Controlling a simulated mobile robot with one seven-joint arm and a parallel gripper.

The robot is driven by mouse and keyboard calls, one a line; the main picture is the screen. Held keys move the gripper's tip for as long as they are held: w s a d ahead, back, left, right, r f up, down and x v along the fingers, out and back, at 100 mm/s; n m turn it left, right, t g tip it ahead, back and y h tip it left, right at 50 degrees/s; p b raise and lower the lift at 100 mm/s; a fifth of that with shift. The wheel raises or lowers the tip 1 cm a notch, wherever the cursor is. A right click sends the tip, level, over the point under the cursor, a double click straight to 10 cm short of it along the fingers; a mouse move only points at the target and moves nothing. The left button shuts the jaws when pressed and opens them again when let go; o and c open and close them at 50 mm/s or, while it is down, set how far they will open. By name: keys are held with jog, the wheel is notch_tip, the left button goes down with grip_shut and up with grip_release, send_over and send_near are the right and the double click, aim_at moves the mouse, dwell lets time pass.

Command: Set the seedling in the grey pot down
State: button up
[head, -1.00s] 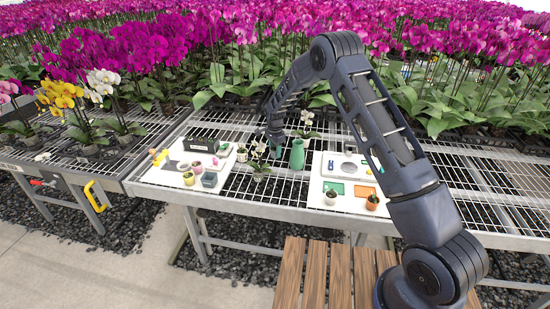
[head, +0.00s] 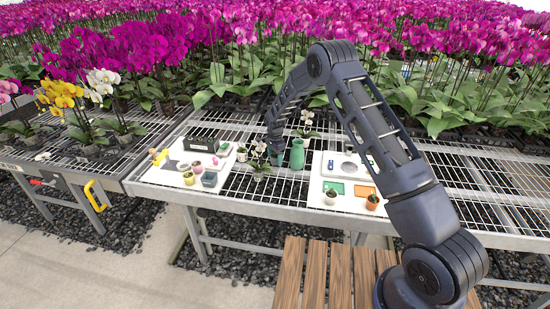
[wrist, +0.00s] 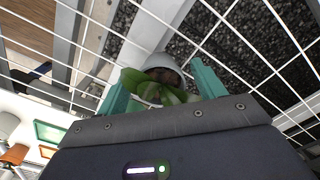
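My gripper (head: 276,156) is low over the open wire bench, just left of the green vase (head: 297,154). In the wrist view its teal fingers (wrist: 163,78) stand on either side of the grey pot (wrist: 157,62). The pot shows dark brown soil and the seedling's green leaves (wrist: 178,97). The gripper appears shut on the pot; leaves cover the places where the fingers meet it. White wire mesh shows around the pot, and I cannot tell whether its base touches anything. The pot cannot be made out in the head view.
A white orchid (head: 260,160) stands close on the left of my gripper, another (head: 306,120) behind it. A white board with small pots (head: 165,179) lies to the left. A second board (head: 322,184) with green and orange patches (head: 365,191) lies to the right.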

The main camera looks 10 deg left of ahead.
aim_at(275, 157)
notch_tip(275, 157, up, 12)
jog(key=s+d+r+n+t, duration=0.1)
jog(key=s+d+r+n, duration=0.1)
jog(key=d+r, duration=1.45)
jog(key=s+d+r+n+t+y, duration=0.1)
jog(key=s+d+r, duration=0.3)
jog(key=d+r, duration=0.25)
jog(key=s+d+r+n, duration=0.1)
jog(key=s+d+r, duration=0.4)
jog(key=d+r, duration=0.15)
jog(key=s+d+r+n+t, duration=0.1)
jog(key=s+d+r+n, duration=0.3)
jog(key=s+d, duration=1)
jog(key=s+d+f, duration=0.1)
jog(key=s+d, duration=0.2)
jog(key=s, duration=0.5)
jog(key=s+d+f+n+t+h, duration=0.1)
jog(key=s+d, duration=0.2)
jog(key=s, duration=0.5)
jog(key=shift+s+f+t, duration=0.25)
jog(key=shift+s+t, duration=0.05)
